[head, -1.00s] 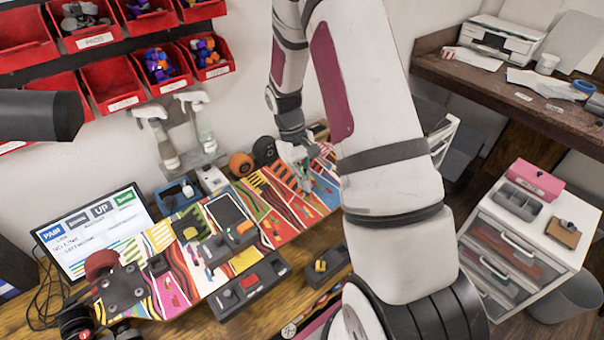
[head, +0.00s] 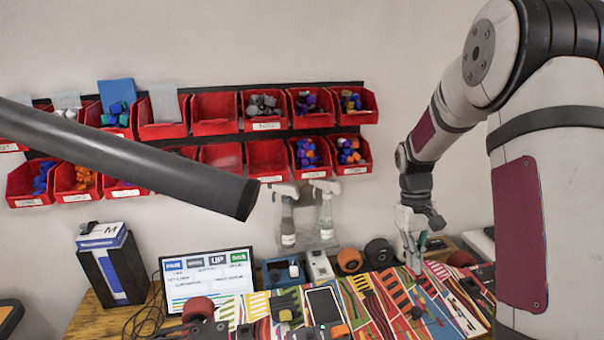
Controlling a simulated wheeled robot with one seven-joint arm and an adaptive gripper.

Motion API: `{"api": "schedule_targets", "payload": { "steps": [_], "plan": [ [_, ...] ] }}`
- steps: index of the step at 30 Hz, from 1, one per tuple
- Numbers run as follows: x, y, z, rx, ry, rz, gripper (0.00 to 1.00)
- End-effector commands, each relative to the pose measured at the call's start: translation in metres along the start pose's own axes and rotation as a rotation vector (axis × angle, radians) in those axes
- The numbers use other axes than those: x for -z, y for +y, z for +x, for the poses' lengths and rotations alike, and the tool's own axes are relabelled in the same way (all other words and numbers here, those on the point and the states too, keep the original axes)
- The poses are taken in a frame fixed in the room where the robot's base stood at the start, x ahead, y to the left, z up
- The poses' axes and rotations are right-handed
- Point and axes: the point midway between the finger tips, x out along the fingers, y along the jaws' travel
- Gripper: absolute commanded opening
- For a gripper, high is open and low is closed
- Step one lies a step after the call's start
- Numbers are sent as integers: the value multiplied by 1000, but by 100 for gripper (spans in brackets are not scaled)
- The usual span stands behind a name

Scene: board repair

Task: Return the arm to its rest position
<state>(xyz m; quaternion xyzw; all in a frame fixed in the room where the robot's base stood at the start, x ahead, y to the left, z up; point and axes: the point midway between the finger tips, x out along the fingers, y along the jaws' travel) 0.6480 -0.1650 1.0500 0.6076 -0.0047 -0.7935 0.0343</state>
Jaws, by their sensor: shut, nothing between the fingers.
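My gripper (head: 412,262) is at the right of the head view, pointing down over the right part of the colourful striped board (head: 375,300). Its fingers are shut and I see nothing held in them. The fingertips are close to the board's surface; I cannot tell whether they touch it. My arm comes down from the upper right and bends at the elbow. The front of the board is cut off by the lower edge of the picture.
Red bins (head: 216,114) hang in two rows on the wall. Spray bottles (head: 326,215) hang below them.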

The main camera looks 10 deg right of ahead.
Motion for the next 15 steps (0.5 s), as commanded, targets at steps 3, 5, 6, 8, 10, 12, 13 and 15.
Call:
{"api": "schedule_targets", "payload": {
  "steps": [3, 5, 6, 8, 10, 12, 13, 15],
  "plan": [
    [-5, -6, -14, -6, 25, 2, 0],
    [-12, -12, -28, -12, 51, 5, 0],
    [-17, -17, -38, -16, 72, 8, 0],
    [-27, -26, -55, -22, 108, 13, 0],
    [-40, -37, -74, -28, 150, 17, 0],
    [-54, -48, -91, -32, 194, 23, 0],
    [-60, -53, -98, -34, 213, 26, 0],
    [-75, -64, -112, -35, 255, 29, 0]
  ]
}}
